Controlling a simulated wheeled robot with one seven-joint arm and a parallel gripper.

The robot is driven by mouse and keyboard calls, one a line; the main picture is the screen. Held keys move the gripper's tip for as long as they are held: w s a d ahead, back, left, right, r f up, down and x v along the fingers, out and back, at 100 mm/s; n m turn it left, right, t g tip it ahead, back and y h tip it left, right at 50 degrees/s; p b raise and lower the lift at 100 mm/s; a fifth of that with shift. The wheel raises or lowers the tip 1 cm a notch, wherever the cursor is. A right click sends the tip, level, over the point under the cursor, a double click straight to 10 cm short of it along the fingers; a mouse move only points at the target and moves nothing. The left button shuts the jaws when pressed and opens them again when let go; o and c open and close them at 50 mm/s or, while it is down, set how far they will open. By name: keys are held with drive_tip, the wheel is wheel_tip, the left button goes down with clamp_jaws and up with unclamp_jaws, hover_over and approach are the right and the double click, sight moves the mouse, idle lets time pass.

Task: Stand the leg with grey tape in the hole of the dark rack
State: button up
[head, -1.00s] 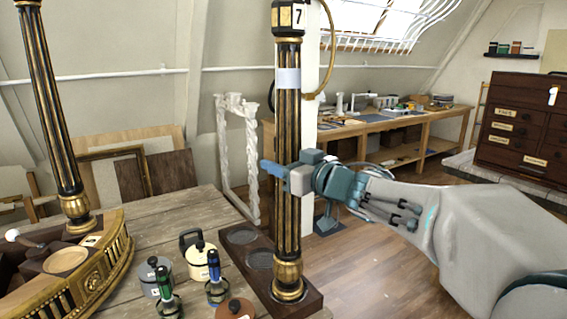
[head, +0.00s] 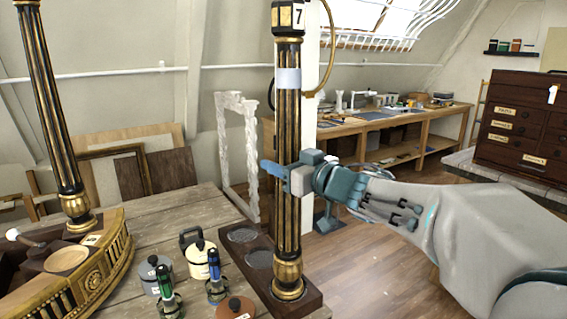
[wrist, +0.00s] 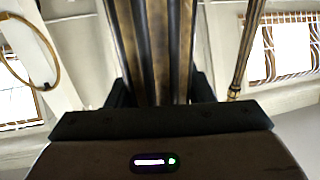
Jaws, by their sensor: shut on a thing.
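The black and gilt leg with a light grey tape band (head: 288,120) stands upright near the middle of the head view. Its gilt foot is at the front hole of the dark rack (head: 314,295); how deep it sits is hidden. My gripper (head: 286,178) is shut on the leg's shaft at about mid-height, coming from the right. In the wrist view the fluted shaft (wrist: 155,50) rises between my fingers.
A gilt console part (head: 115,260) with another black and gilt leg (head: 55,110) stands at the left. Lidded pots (head: 202,262) and green and blue handled tools (head: 215,288) stand close left of the rack. Wooden floor lies open beyond the table's right edge.

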drive_tip(key=shift+f, duration=0.25)
idle(0.7)
drive_tip(key=o, duration=1.2)
drive_tip(key=shift+c, duration=0.2)
drive_tip(key=v, duration=1.4)
drive_tip(key=w+d+f+m+t+h, duration=0.1)
drive_tip(key=d+f+m+h, duration=0.8)
drive_tip(key=d+h, duration=0.4)
drive_tip(key=s+a+f+g, duration=0.3)
drive_tip(key=s+f+g, duration=0.2)
drive_tip(key=s+f, duration=0.2)
drive_tip(key=s+a+f+g+p, duration=0.1)
drive_tip(key=s+a+f+g, duration=0.2)
drive_tip(key=s+f+g, duration=0.3)
drive_tip(key=s+f, duration=0.1)
drive_tip(key=s, duration=0.3)
drive_tip(key=shift+s, duration=0.2)
